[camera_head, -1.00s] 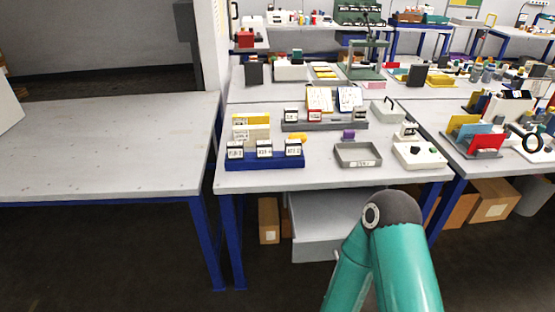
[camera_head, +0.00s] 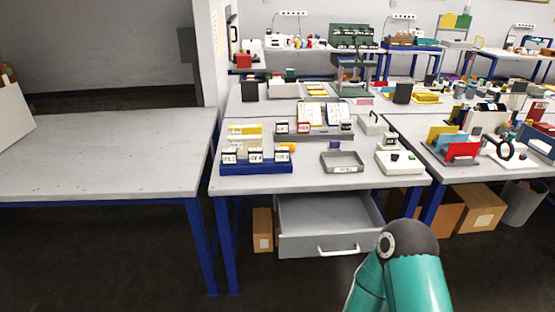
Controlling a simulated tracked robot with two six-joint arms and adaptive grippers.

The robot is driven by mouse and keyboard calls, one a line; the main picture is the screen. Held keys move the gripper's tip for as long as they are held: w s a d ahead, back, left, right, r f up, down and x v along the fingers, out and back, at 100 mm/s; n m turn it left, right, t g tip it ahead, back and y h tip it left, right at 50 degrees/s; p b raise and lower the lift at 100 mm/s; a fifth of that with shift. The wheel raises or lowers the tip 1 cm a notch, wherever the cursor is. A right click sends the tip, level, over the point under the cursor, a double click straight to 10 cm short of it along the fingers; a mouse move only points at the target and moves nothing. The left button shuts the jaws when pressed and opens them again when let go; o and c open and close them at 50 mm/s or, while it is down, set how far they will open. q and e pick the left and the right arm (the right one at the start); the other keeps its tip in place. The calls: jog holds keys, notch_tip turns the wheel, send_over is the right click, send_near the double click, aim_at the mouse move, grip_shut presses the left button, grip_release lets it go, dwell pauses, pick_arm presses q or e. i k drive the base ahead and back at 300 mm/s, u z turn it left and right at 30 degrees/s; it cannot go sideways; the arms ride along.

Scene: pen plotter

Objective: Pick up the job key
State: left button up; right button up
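I cannot make out for certain which item is the job key. Several small black-and-white labelled blocks stand in a blue rack (camera_head: 257,168) at the front of the middle table. A white device (camera_head: 400,162) with a dark knob and a small upright block at its back stands at the right. A shallow grey tray (camera_head: 343,169) with a label lies between them, and looks empty. A small purple piece (camera_head: 334,144) and an orange piece (camera_head: 288,147) lie behind. Neither gripper is in view; only a teal link of my arm shows at the bottom right.
A grey drawer (camera_head: 318,246) with a white handle stands open under the middle table (camera_head: 300,187). Cardboard boxes (camera_head: 477,210) sit on the floor at the right. Colored cards (camera_head: 462,151) stand on the right table.

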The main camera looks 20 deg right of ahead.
aim_at(282, 155)
jog(key=z, duration=0.05)
jog(key=i, duration=0.9)
jog(key=u, duration=0.05)
